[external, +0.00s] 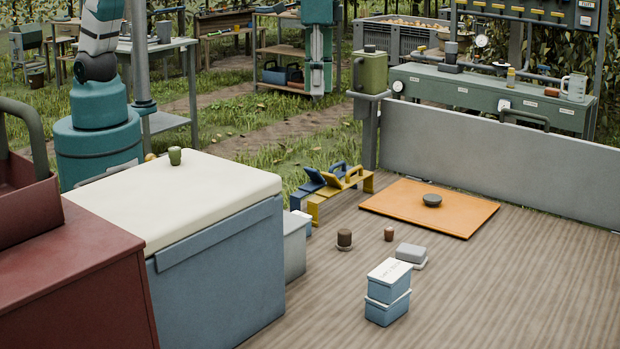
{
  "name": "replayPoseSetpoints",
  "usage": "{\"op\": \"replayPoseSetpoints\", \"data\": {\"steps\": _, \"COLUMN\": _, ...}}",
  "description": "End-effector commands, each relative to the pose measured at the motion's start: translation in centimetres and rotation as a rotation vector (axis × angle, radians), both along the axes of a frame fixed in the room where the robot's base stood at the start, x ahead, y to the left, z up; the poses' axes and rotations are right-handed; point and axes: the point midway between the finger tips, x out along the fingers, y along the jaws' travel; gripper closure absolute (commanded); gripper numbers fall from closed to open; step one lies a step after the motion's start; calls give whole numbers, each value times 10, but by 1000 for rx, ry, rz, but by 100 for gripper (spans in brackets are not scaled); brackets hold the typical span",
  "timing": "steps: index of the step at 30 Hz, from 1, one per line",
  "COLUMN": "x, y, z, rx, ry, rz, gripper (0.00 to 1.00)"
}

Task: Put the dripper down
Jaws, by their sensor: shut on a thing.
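My arm rises from its teal base (98,150) at the left and leaves the picture at the top. My gripper and anything in it are out of view. I cannot make out a dripper for sure. A small green cup (175,157) stands on the cream lid (185,200) of a blue chest. A dark grey round dish (432,200) sits on the orange board (390,205) on the deck. A brown cup (344,238) stands on a small saucer, with a smaller brown cup (389,234) to its right.
Blue boxes with white lids (388,290) are stacked on the deck, near a grey block (411,253). A yellow and blue stand (335,185) is left of the board. A red cabinet (70,285) fills the lower left. The deck at right is clear.

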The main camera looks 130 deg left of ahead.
Motion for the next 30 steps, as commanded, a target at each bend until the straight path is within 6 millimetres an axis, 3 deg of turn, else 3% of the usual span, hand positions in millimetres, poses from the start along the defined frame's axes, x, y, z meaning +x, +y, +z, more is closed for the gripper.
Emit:
{"op": "replayPoseSetpoints", "data": {"steps": 3, "x": 0, "y": -34, "z": 3, "rx": 0, "ry": 0, "rz": -58, "gripper": 88}}
{"op": "replayPoseSetpoints", "data": {"steps": 14, "x": -9, "y": -130, "z": 3, "rx": 0, "ry": 0, "rz": -232, "gripper": 88}}
{"op": "replayPoseSetpoints", "data": {"steps": 30, "x": -46, "y": -268, "z": 5, "rx": 0, "ry": 0, "rz": -490, "gripper": 88}}
